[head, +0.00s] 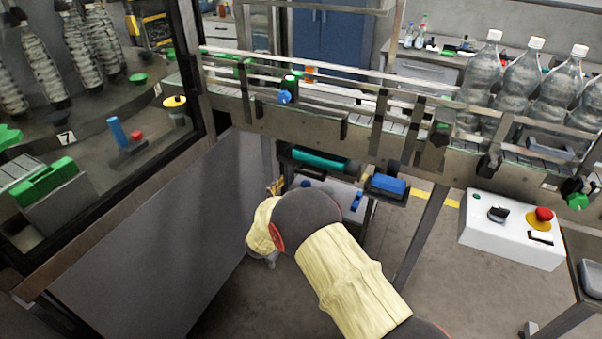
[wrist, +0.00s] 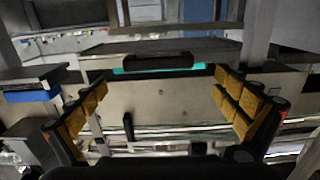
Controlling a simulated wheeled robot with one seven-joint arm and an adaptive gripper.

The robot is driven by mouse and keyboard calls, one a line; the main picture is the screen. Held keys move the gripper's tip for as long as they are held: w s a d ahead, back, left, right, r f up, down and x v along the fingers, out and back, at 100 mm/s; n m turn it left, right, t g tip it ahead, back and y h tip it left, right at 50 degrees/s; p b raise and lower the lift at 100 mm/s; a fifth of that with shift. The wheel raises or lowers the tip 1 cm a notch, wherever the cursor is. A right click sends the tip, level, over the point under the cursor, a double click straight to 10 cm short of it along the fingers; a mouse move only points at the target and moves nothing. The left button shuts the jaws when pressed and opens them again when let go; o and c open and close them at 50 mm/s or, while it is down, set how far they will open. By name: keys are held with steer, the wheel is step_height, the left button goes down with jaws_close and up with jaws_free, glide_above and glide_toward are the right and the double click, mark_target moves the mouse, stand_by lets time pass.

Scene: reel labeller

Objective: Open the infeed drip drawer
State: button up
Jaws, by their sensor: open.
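The drip drawer (head: 319,160) shows as a teal tray edge under the conveyor in the head view. In the wrist view a dark bar handle (wrist: 158,62) runs across it, with the teal edge (wrist: 204,67) behind. My gripper (wrist: 162,105) is open, its yellow-padded fingers spread wide, with nothing held between them. The handle lies beyond the fingertips, between the two fingers as pictured; I see no contact. In the head view my gripper (head: 277,187) is mostly hidden behind my wrist, below and left of the drawer. How far the drawer is out is unclear.
A blue-topped box (head: 388,185) hangs beside the drawer, on the right. A conveyor (head: 330,128) with bottles (head: 521,85) runs above. A grey machine panel (head: 165,235) stands at left; a white control box (head: 511,228) with a red button is at right.

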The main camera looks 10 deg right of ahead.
mark_target(309, 173)
steer(key=b+x, duration=0.1)
steer(key=x, duration=0.4)
steer(key=b+x, duration=0.1)
steer(key=x, duration=0.2)
steer(key=shift+s+d+r+b, duration=0.1)
steer(key=shift+r+b, duration=0.25)
steer(key=shift+r, duration=0.05)
steer(key=shift+c, duration=1.2)
steer(key=c, duration=1.1)
steer(key=shift+c, duration=0.6)
steer(key=p+v, duration=0.5)
steer(key=v, duration=1.5)
steer(key=shift+f, duration=0.2)
